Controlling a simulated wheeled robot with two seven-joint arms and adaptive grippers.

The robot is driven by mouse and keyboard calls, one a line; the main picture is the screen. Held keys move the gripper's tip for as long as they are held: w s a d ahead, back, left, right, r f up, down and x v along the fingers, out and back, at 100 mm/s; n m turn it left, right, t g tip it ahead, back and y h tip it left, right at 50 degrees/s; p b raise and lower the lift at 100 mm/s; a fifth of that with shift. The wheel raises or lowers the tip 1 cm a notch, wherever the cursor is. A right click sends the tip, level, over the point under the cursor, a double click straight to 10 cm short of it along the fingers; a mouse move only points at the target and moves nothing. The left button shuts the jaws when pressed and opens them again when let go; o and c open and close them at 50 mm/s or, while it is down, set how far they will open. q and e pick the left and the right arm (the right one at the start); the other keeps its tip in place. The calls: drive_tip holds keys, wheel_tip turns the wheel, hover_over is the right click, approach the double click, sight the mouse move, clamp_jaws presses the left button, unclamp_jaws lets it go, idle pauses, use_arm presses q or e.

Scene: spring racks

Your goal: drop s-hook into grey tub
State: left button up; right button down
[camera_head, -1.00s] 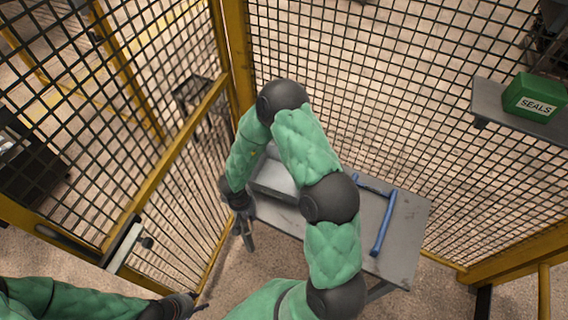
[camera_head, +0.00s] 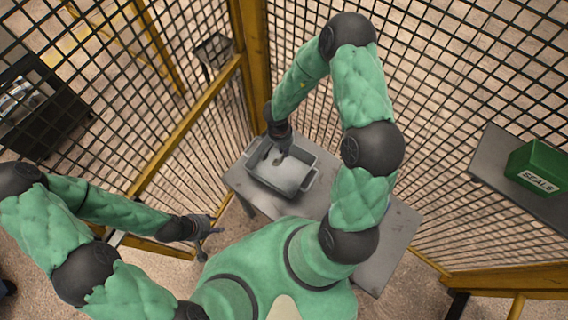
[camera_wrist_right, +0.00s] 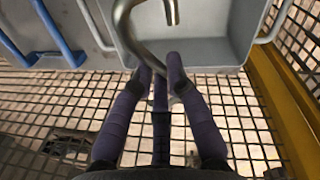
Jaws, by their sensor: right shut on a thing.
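The grey tub (camera_head: 262,178) stands on the grey table, and its pale inside faces up in the head view. It also fills the upper part of the right wrist view (camera_wrist_right: 215,52). My right gripper (camera_head: 279,153) reaches down over the tub. In the wrist view its fingers (camera_wrist_right: 160,72) are shut on the s-hook (camera_wrist_right: 124,22), a curved metal rod. The hook's bent end shows in front of the tub; its exact height above the tub is unclear. My left gripper (camera_head: 207,232) is open and empty, left of the table and apart from it.
The grey table (camera_head: 398,228) has bare room at the right. A blue bar frame (camera_wrist_right: 66,50) lies beside the tub in the wrist view. A green SEALS box (camera_head: 538,165) stands on a side shelf (camera_head: 495,165). Mesh fencing with yellow posts (camera_head: 248,60) closes in the table.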

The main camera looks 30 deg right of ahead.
drive_tip(key=shift+f+b, duration=2.8)
drive_tip(key=shift+b, duration=1.65)
drive_tip(key=c, duration=1.2)
unclamp_jaws()
drive_tip(key=shift+o, duration=0.2)
wheel_tip(320, 180, up, 12)
drive_tip(key=a, duration=0.1)
drive_tip(key=shift+w, duration=0.4)
drive_tip(key=shift+a, duration=0.1)
